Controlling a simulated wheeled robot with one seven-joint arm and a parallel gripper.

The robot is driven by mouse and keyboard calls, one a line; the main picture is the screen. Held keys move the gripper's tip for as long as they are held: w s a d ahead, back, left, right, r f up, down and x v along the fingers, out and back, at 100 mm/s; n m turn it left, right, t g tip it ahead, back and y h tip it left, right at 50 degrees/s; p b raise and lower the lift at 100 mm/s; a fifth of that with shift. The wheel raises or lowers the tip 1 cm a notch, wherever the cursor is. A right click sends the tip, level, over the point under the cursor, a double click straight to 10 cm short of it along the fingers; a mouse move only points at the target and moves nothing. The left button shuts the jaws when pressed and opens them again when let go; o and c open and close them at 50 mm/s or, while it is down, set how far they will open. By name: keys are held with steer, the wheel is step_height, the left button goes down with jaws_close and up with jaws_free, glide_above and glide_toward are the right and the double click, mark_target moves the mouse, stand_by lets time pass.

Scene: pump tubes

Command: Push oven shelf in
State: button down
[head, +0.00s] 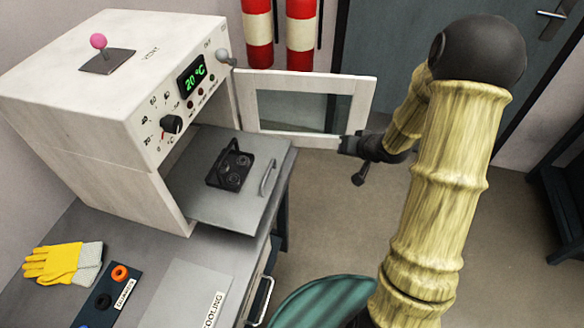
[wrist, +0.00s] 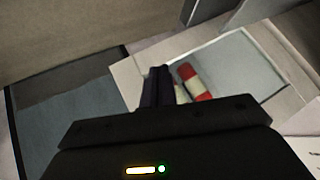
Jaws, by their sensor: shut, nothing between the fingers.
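The oven (head: 110,90) is a white box with its windowed door (head: 365,100) swung wide open to the right. The grey oven shelf (head: 215,205) is pulled out of the cavity, with a bar handle (head: 268,178) at its front edge. A black pump part (head: 230,168) rests on it. My gripper (head: 348,146) is at the lower outer corner of the door, right of the shelf and apart from it. Its dark fingers (wrist: 158,88) are shut and empty in the wrist view, close to the door frame (wrist: 128,82). I cannot tell whether they touch it.
A green round seat (head: 335,303) stands at the front. Open floor lies right of the bench.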

steer(key=s+a+f+m+g+y, duration=0.2)
steer(key=s+f+y, duration=0.3)
steer(key=y, duration=0.8)
steer(key=shift+s+f+m, duration=0.2)
steer(key=shift+s+m, duration=0.1)
steer(key=shift+s, duration=0.3)
steer(key=p+x, duration=0.1)
steer(key=x, duration=1.3)
steer(key=shift+r, duration=0.15)
steer(key=shift+a, duration=0.15)
